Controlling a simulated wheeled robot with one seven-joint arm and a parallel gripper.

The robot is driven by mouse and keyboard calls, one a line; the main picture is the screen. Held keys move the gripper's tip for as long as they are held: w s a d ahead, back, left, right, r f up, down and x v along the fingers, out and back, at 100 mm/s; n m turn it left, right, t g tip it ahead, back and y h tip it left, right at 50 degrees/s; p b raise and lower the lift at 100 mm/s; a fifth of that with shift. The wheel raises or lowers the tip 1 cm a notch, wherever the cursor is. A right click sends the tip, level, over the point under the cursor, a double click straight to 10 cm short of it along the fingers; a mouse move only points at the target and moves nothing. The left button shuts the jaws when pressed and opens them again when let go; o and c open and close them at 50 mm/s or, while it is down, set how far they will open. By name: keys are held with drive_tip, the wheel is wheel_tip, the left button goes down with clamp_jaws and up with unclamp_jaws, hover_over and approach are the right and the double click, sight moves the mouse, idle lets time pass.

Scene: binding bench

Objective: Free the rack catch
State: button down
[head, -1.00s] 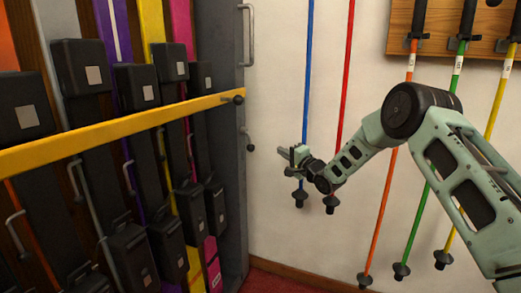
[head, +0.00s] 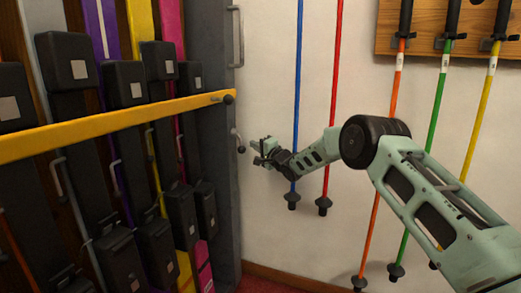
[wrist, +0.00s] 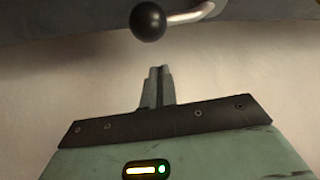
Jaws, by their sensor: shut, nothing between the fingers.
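The rack catch appears to be the short bent metal lever with a black ball knob (head: 241,149) on the rack's right side post, below the end of the yellow bar (head: 130,124). In the wrist view the ball knob (wrist: 148,21) and its pale rod stand just beyond my fingertips, slightly left of them. My gripper (head: 254,145) is just right of the knob in the head view. In the wrist view its fingers (wrist: 160,72) are shut together and empty, with a gap between them and the knob. The lever's mounting is not clear.
The yellow bar crosses several skis with black bindings and has a dark knob (head: 229,98) at its right end. A grey upright handle (head: 237,36) is above on the post (head: 216,155). Blue (head: 299,80) and red (head: 333,80) poles hang behind my arm.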

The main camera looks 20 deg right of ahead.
drive_tip(key=shift+s+a+f+b, duration=0.25)
drive_tip(key=shift+s+a+b, duration=0.15)
drive_tip(key=shift+s+a, duration=0.7)
drive_tip(key=shift+r+p, duration=0.1)
drive_tip(key=shift+p, duration=0.3)
